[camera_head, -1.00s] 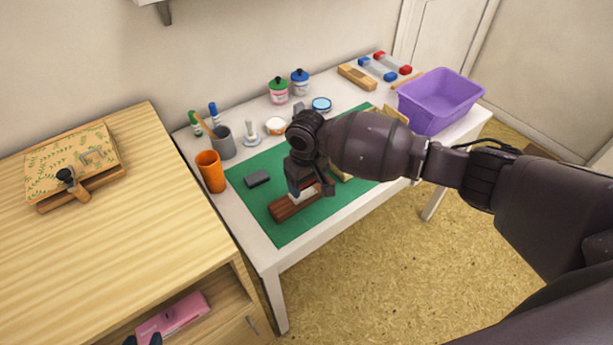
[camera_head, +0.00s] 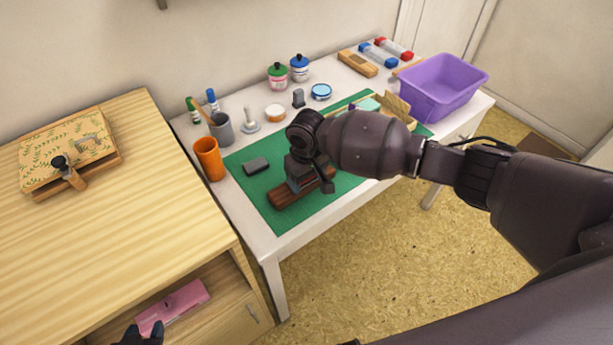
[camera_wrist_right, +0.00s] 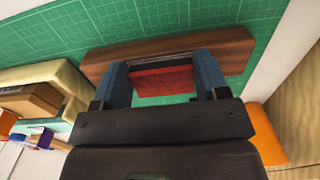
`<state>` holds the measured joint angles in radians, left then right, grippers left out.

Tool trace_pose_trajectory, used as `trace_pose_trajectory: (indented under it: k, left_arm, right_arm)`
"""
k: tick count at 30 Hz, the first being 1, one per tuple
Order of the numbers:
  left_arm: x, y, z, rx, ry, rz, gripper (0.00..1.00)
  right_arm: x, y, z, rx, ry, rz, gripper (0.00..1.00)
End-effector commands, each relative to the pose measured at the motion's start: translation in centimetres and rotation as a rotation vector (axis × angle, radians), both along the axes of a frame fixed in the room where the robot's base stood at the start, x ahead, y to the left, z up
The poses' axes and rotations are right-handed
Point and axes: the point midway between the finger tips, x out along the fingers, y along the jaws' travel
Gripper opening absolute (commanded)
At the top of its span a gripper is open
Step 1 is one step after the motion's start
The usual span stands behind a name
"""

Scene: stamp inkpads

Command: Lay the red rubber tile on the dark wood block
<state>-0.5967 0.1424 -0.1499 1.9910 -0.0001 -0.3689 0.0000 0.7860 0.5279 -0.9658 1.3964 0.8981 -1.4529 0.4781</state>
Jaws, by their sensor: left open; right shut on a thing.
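The dark wood block (camera_head: 286,199) lies on the green cutting mat, partly hidden by my right gripper (camera_head: 312,187). In the right wrist view the dark wood block (camera_wrist_right: 232,50) spans behind the fingertips. My right gripper (camera_wrist_right: 163,75) is shut on the red rubber tile (camera_wrist_right: 163,84), which sits between its blue fingers. The tile overlaps the block in that view; I cannot tell whether they touch. The tile is hidden in the head view. My left gripper (camera_head: 142,336) is open and only partly in view at the bottom edge, near a pink object.
The green mat (camera_head: 262,213) has a dark grey block (camera_head: 256,166) on its left. An orange cup (camera_head: 209,159) and a grey cup (camera_head: 222,130) stand beside the mat. Ink jars stand behind. A purple bin (camera_head: 441,86) is at the right. The mat's front left is clear.

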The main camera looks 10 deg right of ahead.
Motion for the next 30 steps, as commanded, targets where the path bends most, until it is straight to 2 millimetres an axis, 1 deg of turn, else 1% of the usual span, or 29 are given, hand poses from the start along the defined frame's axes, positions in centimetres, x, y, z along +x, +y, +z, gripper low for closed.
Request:
trace_pose_trajectory:
  k: [1,2,6,7,15,19,23,30]
  left_arm:
    - [0.0,0.0,0.0,0.000,0.000,0.000,0.43]
    - [0.0,0.0,0.0,0.000,0.000,0.000,0.43]
    - [0.0,0.0,0.0,0.000,0.000,0.000,0.43]
    - [0.0,0.0,0.0,0.000,0.001,0.000,0.43]
    - [-0.4,0.1,-0.1,0.000,0.007,0.002,0.43]
    - [-0.4,0.1,0.1,0.001,0.006,0.003,0.43]
    - [-0.3,0.1,0.7,0.000,0.000,0.002,0.43]
    - [0.1,0.1,1.9,0.000,-0.012,0.002,0.43]
  right_arm:
    - [0.0,0.0,0.0,0.000,0.000,0.000,0.45]
    - [0.0,0.0,0.0,0.000,0.000,0.000,0.72]
    - [0.0,0.0,0.0,0.000,0.000,0.000,0.93]
    - [0.0,0.0,0.0,0.000,0.000,0.000,0.97]
    - [0.0,0.0,0.1,0.000,0.000,0.000,0.97]
    - [0.0,0.0,0.9,0.001,-0.003,0.000,0.97]
    - [0.1,0.0,2.9,0.001,-0.005,0.001,0.97]
    - [0.0,0.0,7.3,0.002,-0.004,0.001,0.97]
